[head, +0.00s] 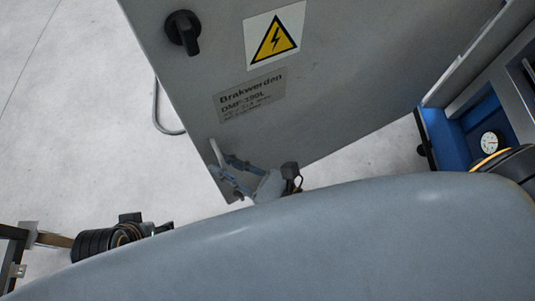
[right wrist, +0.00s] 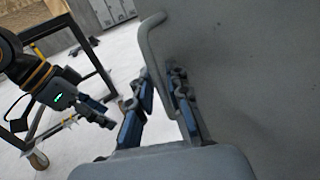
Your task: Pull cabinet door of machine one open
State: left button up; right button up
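The grey cabinet door (head: 330,90) fills the upper middle of the head view, and its surface also shows at the right of the right wrist view (right wrist: 265,70). Its grey bar handle (right wrist: 152,58) stands out from the door near its lower left corner. My right gripper (head: 228,170) is at this handle; in the right wrist view its two blue-padded fingers (right wrist: 160,88) are apart. The handle runs down close to the right finger, and I cannot tell whether they touch. My left gripper (right wrist: 97,112) hangs apart from the door, its finger gap unclear.
The door bears a black rotary knob (head: 183,32), a yellow warning sign (head: 274,37) and a name plate (head: 249,97). A blue machine part with a gauge (head: 490,142) is at the right. A dark wheeled frame (right wrist: 92,52) stands at the left. Pale floor (head: 70,110) is clear left of the door.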

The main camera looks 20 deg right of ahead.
jog(key=v, duration=1.1)
jog(key=shift+d, duration=0.25)
jog(key=shift+s, duration=0.1)
